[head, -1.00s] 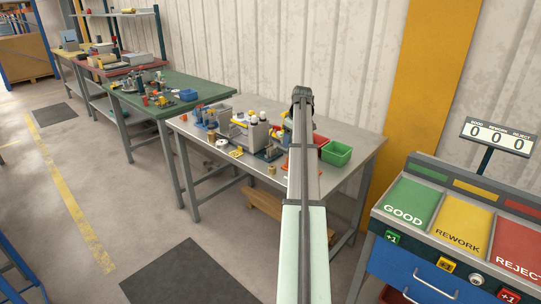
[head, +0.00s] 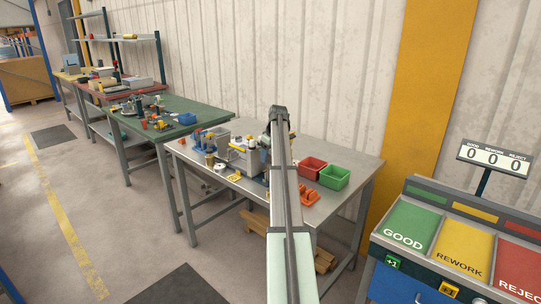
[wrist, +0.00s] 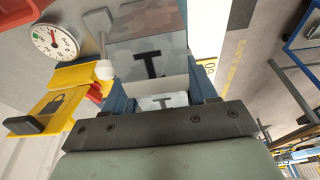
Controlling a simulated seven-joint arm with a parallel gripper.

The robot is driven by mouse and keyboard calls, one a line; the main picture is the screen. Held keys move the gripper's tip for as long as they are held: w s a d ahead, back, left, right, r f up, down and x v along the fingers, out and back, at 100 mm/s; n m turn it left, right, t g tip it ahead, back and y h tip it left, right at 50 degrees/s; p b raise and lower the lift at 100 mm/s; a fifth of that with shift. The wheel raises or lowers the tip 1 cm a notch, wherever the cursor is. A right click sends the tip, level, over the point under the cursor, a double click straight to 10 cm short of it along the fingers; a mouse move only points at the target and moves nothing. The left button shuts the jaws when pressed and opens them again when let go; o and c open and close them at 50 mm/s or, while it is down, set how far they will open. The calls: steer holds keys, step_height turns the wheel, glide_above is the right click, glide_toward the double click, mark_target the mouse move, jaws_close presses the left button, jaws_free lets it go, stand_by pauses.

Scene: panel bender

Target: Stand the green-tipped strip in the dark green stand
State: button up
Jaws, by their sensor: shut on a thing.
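In the wrist view, my gripper (wrist: 163,92) is shut on a small pale piece (wrist: 162,101) with a dark T-shaped mark. I cannot tell whether this piece is the green-tipped strip, as no green tip shows. A larger grey block (wrist: 146,50) with another T mark lies just beyond it. In the head view, my arm hides my gripper and part of the grey table (head: 350,162). I cannot make out the green-tipped strip or the dark green stand in either view.
A yellow bracket (wrist: 72,80) with a padlock mark and a round dial (wrist: 54,42) are close by in the wrist view. In the head view, a grey machine (head: 243,158), a red bin (head: 312,166), a green bin (head: 335,177) and orange parts (head: 308,195) crowd the table.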

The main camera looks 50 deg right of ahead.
mark_target(268, 172)
steer(key=shift+s+x, duration=0.2)
steer(key=shift+x, duration=0.6)
steer(key=shift+s+x, duration=0.2)
steer(key=shift+x, duration=0.6)
steer(key=shift+s+x, duration=0.2)
steer(key=shift+x, duration=0.6)
steer(key=shift+s+x, duration=0.2)
steer(key=shift+x, duration=0.6)
steer(key=shift+s+x, duration=0.2)
steer(key=shift+x, duration=0.55)
steer(key=o, duration=1.2)
steer(key=shift+f, duration=0.1)
steer(key=shift+w+r+v, duration=0.1)
steer(key=shift+w+v, duration=0.25)
steer(key=shift+v, duration=1.1)
steer(key=shift+w+r+v, duration=0.1)
steer(key=shift+w+v, duration=0.25)
steer(key=shift+v, duration=1.15)
steer(key=shift+w+r+v, duration=0.1)
steer(key=shift+w+v, duration=0.25)
steer(key=shift+v, duration=1.1)
steer(key=shift+f, duration=0.1)
steer(key=shift+a, duration=0.1)
